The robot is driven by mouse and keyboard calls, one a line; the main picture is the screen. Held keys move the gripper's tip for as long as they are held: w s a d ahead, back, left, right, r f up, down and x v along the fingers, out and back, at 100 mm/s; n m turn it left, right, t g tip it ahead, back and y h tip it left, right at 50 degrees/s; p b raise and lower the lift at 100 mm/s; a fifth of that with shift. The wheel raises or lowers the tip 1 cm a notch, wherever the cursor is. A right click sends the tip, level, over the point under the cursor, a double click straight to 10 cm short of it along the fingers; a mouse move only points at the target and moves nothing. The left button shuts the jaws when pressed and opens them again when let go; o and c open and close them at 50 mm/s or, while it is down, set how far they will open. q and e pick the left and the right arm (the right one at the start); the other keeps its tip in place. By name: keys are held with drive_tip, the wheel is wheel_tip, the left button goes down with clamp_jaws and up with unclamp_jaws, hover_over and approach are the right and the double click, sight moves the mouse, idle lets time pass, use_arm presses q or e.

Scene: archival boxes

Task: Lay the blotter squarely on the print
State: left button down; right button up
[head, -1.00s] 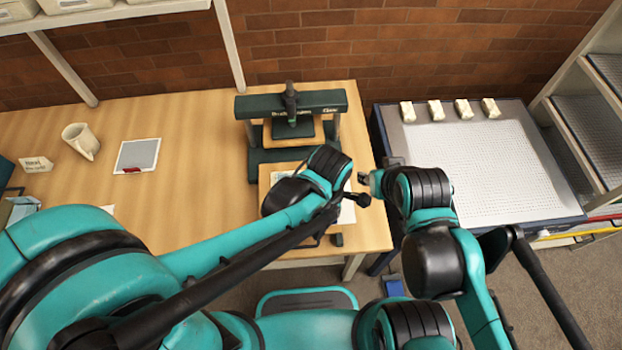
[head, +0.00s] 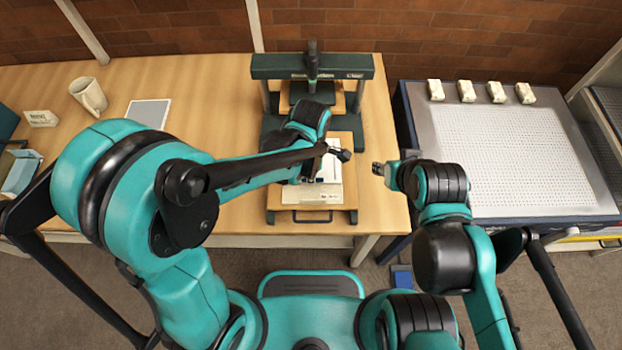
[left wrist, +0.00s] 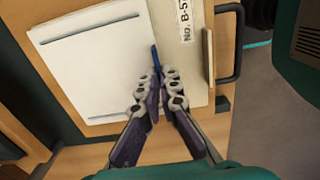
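A white sheet with thin blue-grey lines, which looks like the blotter (left wrist: 85,65), lies over a beige labelled sheet (left wrist: 198,75), apparently the print or its mount, on the wooden board (head: 346,212). The white sheet also shows in the head view (head: 328,168). My left gripper (left wrist: 160,76) points down at its front edge, fingers close together around a small blue tab. The sheet's edges run roughly along the board's; whether it touches below is unclear. The wrist hides part of it in the head view. My right gripper (head: 379,168) is right of the board, too small to read.
A perforated table (head: 520,150) with several small pale blocks is at the right.

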use_arm(q)
drive_tip(key=shift+f, duration=0.15)
drive_tip(key=shift+f, duration=0.1)
drive_tip(key=c, duration=2.2)
unclamp_jaws()
drive_tip(key=shift+f, duration=0.1)
drive_tip(key=o, duration=0.5)
